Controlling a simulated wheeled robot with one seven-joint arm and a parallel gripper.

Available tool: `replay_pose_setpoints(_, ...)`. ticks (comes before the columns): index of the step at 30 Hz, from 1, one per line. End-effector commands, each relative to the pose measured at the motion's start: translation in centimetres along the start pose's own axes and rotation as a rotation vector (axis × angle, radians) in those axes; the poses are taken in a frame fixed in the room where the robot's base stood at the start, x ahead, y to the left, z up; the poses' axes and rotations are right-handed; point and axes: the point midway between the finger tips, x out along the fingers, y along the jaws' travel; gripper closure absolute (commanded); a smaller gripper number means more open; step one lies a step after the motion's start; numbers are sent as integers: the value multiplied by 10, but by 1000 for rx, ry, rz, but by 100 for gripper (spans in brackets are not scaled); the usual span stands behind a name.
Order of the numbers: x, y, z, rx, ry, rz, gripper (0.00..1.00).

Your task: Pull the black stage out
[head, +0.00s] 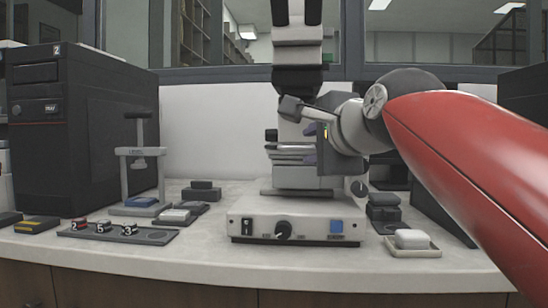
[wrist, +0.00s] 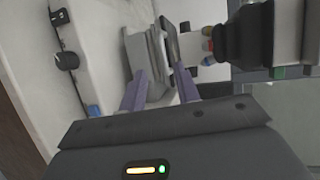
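A microscope-like instrument (head: 300,178) stands mid-bench on a white control box. A thin dark plate (wrist: 170,38), which looks like the black stage, shows in the wrist view just beyond my right-hand finger. Light grey stacked parts (wrist: 147,52) sit beside it. In the head view, layered stage plates (head: 288,151) stick out to the left of the instrument. My gripper (head: 309,144) is at the stage's height, in front of it. Its two purple fingers are apart in the wrist view (wrist: 160,72), with no clear grip on anything. Whether a finger touches the plate I cannot tell.
The white control box (head: 296,228) has a dial and a blue button. A small press (head: 140,170) and a tray of numbered pieces (head: 118,233) are at left. A dish with a white block (head: 411,240) is at right. A black tower (head: 80,120) stands at left.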

Motion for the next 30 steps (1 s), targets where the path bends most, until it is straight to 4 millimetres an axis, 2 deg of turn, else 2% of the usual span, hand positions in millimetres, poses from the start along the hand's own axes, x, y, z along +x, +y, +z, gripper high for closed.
replay_pose_setpoints(5,16,-4,1,20,-4,-8,68)
replay_pose_setpoints(15,67,-4,2,17,-4,-7,68)
replay_pose_setpoints(20,77,-4,2,16,-3,-8,68)
replay_pose_setpoints(27,78,-4,1,16,-3,-9,68)
replay_pose_setpoints(28,78,-4,1,16,-3,-8,70)
replay_pose_setpoints(30,78,-4,1,16,-3,-8,79)
